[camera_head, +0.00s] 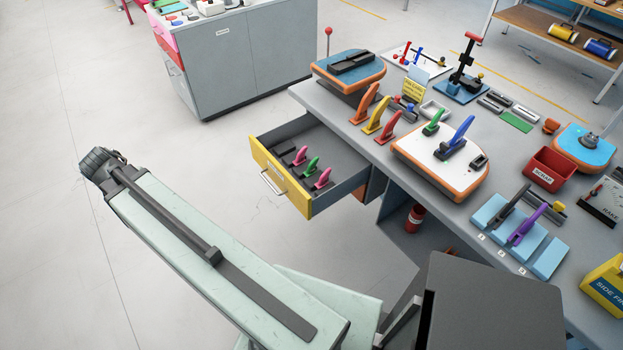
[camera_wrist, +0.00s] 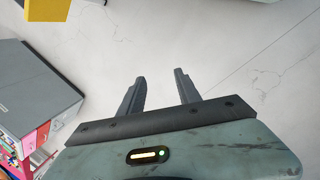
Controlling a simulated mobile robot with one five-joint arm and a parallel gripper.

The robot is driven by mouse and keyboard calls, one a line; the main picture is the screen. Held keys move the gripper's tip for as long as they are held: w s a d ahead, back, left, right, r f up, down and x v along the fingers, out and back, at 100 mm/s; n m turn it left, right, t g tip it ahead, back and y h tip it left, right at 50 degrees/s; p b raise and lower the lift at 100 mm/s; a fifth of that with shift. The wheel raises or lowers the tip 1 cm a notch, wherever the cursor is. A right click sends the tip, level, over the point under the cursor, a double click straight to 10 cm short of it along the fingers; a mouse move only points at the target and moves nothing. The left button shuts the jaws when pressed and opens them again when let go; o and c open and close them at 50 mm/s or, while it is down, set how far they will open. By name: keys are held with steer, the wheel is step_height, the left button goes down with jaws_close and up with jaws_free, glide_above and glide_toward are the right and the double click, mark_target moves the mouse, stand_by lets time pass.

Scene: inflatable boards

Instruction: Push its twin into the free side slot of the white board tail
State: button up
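The white board tail (camera_head: 415,160) with an orange edge lies on the bench. A green fin (camera_head: 434,122) stands in its left side slot and a larger blue fin (camera_head: 457,138) stands in the middle. The right side slot (camera_head: 478,161) looks empty. A similar green fin (camera_head: 312,165) stands in the open drawer (camera_head: 340,183), between two pink fins (camera_head: 299,156) (camera_head: 323,179). My gripper (camera_wrist: 160,76) is open and empty, its two dark fingers apart over bare floor. In the head view it is at the far left, away from the bench and drawer.
Orange, yellow and red fins (camera_head: 377,115) stand along the bench edge. Light blue blocks (camera_head: 510,224) hold a black and a purple fin at right, near a red bin (camera_head: 550,168). A grey cabinet (camera_head: 230,60) stands behind. Floor left of the drawer is clear.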

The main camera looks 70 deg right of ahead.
steer(key=s+d+f+n+h+b, duration=0.1)
steer(key=s+d+f+b, duration=0.15)
steer(key=d, duration=0.45)
steer(key=s+d+f+n+h+b, duration=0.1)
steer(key=d+f, duration=0.3)
steer(key=d, duration=0.3)
steer(key=n+g+h+b, duration=0.2)
steer(key=n+g+b, duration=0.3)
steer(key=b, duration=0.6)
glide_toward(311, 163)
step_height(311, 163, down, 2)
steer(key=d, duration=0.2)
steer(key=b+x, duration=0.1)
steer(key=x, duration=0.2)
steer(key=shift+s+a+f+b, duration=0.15)
steer(key=shift+s+a+b, duration=0.1)
steer(key=shift+b, duration=0.15)
steer(key=b+x, duration=0.3)
steer(key=x, duration=0.1)
steer(key=shift+s+d+f, duration=0.1)
steer(key=shift+s+f, duration=0.15)
steer(key=shift+f, duration=0.05)
steer(key=shift+s+d+b, duration=0.15)
steer(key=shift+d+b, duration=0.1)
steer(key=shift+b, duration=0.1)
steer(key=shift+r, duration=0.1)
jaws_close()
